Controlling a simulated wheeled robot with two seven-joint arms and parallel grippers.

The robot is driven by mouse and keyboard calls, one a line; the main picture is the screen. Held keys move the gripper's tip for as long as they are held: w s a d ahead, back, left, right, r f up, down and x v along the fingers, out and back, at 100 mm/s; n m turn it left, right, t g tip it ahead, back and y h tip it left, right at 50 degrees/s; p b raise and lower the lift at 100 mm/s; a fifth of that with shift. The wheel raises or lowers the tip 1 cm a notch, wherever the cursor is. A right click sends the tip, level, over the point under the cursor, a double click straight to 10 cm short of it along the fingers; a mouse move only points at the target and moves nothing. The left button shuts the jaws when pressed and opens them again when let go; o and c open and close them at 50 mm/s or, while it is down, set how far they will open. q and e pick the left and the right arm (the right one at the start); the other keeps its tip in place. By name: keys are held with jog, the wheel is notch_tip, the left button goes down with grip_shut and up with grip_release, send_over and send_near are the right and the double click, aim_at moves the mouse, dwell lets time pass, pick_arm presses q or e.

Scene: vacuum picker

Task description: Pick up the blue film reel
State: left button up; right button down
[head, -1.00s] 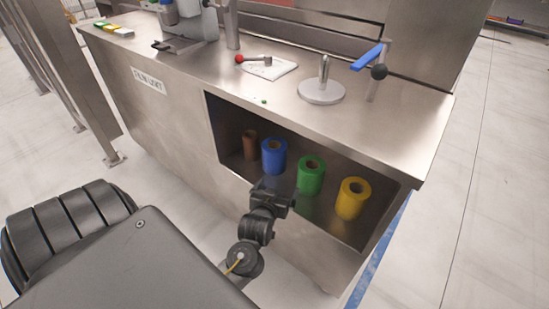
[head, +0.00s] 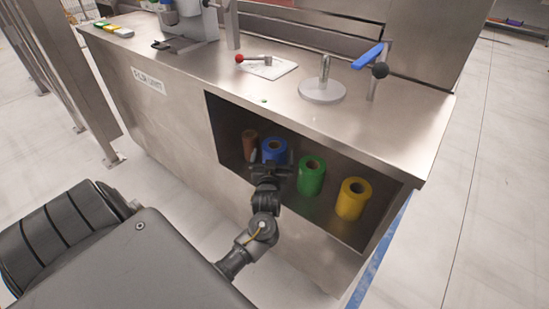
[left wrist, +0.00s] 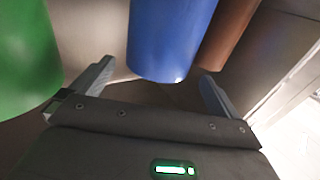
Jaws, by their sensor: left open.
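The blue film reel (head: 274,150) stands upright in the open shelf recess of the steel counter, between a brown reel (head: 249,143) and a green reel (head: 311,175). My left gripper (head: 272,160) is at the recess in front of the blue reel and hides its lower part. In the left wrist view the blue reel (left wrist: 168,38) lies ahead between my two spread fingers (left wrist: 155,85), and no finger visibly closes on it. The green reel (left wrist: 25,60) is at the left there and the brown reel (left wrist: 228,32) is right behind the blue one. My right gripper is not in view.
A yellow reel (head: 353,198) stands at the right end of the recess. The steel counter top (head: 190,62) overhangs the reels and carries a round spindle plate (head: 322,90), a red-knobbed lever (head: 239,59) and a blue-handled lever (head: 368,56).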

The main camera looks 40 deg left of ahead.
aim_at(274, 145)
pick_arm(q)
jog(key=shift+b+x, duration=0.4)
jog(key=shift+x, duration=2)
jog(key=shift+w+a, duration=0.1)
jog(key=shift+w, duration=0.25)
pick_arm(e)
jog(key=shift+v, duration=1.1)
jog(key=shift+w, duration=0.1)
pick_arm(q)
jog(key=c, duration=1.6)
jog(key=shift+r, duration=0.1)
jog(key=shift+c, duration=0.7)
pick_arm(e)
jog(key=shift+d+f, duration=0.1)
pick_arm(q)
jog(key=shift+r, duration=0.1)
